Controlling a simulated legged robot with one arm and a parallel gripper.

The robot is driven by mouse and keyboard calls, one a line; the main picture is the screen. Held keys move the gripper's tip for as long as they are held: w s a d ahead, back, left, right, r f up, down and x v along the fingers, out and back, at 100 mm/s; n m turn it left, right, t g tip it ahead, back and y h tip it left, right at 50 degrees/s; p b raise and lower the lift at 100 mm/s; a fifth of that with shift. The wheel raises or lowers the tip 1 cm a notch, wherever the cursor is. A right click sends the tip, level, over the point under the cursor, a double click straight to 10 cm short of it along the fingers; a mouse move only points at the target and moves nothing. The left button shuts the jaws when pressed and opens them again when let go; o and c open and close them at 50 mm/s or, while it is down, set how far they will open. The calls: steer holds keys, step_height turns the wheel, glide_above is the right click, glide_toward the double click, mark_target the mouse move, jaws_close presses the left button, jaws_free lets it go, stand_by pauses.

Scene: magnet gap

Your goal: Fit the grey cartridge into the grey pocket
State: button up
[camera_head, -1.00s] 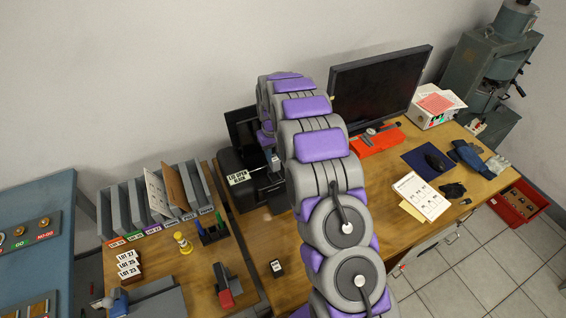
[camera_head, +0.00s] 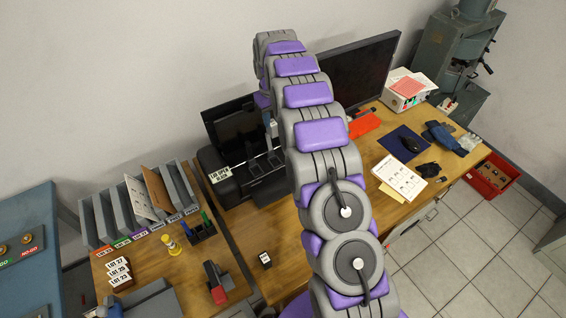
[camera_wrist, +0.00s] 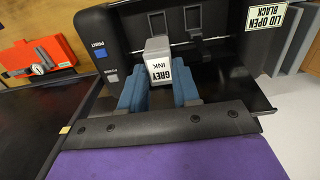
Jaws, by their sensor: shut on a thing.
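The grey cartridge (camera_wrist: 160,62), with a white label reading "GREY INK", is between the blue fingers of my gripper (camera_wrist: 158,84) in the wrist view. My gripper is shut on it. The cartridge is in front of the open black printer (camera_wrist: 125,35); I cannot tell whether it touches the printer. The printer also shows in the head view (camera_head: 215,165), with a "LID OPEN BLACK" label. I cannot make out the grey pocket; the cartridge and fingers cover part of the printer's inside.
A file rack (camera_head: 130,205) and a red-and-black stapler-like tool (camera_head: 215,283) are at left.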

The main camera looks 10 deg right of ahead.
steer(key=shift+d+r, duration=0.15)
steer(key=shift+r, duration=0.1)
steer(key=shift+f, duration=0.1)
step_height(320, 180, down, 18)
steer(key=b, duration=0.3)
steer(key=o, duration=0.8)
steer(key=shift+o, duration=0.3)
steer(key=shift+r, duration=0.2)
